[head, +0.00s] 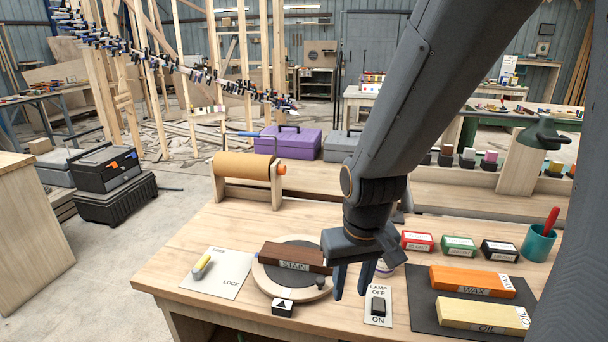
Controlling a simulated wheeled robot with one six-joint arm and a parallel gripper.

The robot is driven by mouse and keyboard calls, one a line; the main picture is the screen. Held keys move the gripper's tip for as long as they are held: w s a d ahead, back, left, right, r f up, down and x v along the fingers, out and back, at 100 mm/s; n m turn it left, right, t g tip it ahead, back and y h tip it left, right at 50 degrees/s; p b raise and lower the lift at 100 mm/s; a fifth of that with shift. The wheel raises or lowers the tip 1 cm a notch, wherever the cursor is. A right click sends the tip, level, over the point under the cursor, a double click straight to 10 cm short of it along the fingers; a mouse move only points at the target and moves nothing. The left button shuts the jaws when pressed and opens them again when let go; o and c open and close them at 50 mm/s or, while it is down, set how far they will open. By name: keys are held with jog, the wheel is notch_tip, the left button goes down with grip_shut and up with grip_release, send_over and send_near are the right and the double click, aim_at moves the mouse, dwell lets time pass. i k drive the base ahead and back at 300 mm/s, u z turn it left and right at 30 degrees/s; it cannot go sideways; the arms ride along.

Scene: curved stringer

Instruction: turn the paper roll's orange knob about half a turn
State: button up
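The paper roll (241,166) is a brown cylinder lying on its side in a pale wooden stand at the back left of the workbench. Its orange knob (282,169) sticks out at the roll's right end and is in plain sight. My gripper (351,283) points down over the front middle of the bench, between the round turntable and the lamp switch plate. Its two blue fingers are apart with nothing visible between them. It is well in front of the knob and to its right, not touching it.
A dark wooden STAIN block (295,257) lies on the turntable (271,280). A LOCK plate (217,273) is at left, the lamp switch (378,305) beside my gripper. Small boxes (417,241), a teal cup (538,243) and WAX and OIL blocks stand right. Bench before the roll is bare.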

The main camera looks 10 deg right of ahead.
aim_at(231, 165)
jog(key=z, duration=3.4)
jog(key=k, duration=1.15)
jog(key=u, duration=2.05)
jog(key=i, duration=0.5)
